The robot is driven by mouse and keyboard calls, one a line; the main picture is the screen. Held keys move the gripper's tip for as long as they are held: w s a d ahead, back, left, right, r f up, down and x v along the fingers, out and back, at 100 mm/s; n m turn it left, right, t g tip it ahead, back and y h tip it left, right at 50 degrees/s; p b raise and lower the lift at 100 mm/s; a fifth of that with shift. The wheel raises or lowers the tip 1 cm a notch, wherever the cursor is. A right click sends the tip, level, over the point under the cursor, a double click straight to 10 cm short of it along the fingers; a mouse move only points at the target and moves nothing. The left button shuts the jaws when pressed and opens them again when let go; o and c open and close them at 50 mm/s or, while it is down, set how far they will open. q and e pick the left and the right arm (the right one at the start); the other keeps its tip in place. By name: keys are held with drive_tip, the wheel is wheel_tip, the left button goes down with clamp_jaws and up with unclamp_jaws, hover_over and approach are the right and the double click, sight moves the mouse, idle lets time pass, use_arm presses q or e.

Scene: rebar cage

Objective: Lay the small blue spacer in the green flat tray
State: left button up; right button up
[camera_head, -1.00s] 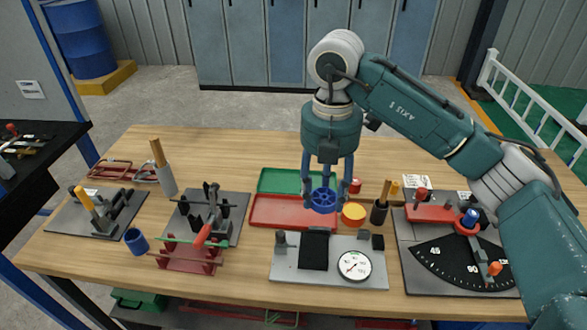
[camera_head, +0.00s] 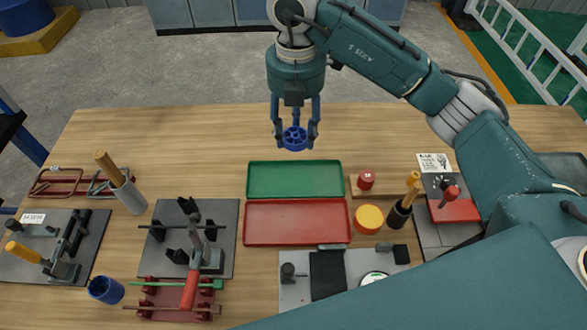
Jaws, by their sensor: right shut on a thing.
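The small blue spacer (camera_head: 295,138) is a spoked wheel shape, held between the fingers of my right gripper (camera_head: 295,130). The gripper points down and is shut on it. In the picture the spacer is just above the back edge of the green flat tray (camera_head: 294,179). The spacer appears raised above the table; its exact height I cannot tell. The green tray is empty and lies directly behind the red tray (camera_head: 296,222). My left gripper is not in view.
A red-capped item (camera_head: 366,181), a yellow round item (camera_head: 368,218) and a dark cup (camera_head: 399,215) stand right of the trays. A bending jig (camera_head: 188,240) and a blue cup (camera_head: 106,290) are on the left. The table's back strip is clear.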

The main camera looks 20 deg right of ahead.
hover_over(295, 181)
wheel_tip(295, 181, down, 10)
drive_tip(key=shift+s+p, duration=0.1)
drive_tip(key=shift+p, duration=0.25)
wheel_tip(295, 181, down, 5)
drive_tip(key=shift+r+p, duration=0.1)
drive_tip(key=shift+p, duration=0.4)
drive_tip(key=shift+f, duration=0.2)
drive_tip(key=shift+f, duration=0.2)
drive_tip(key=o, duration=0.6)
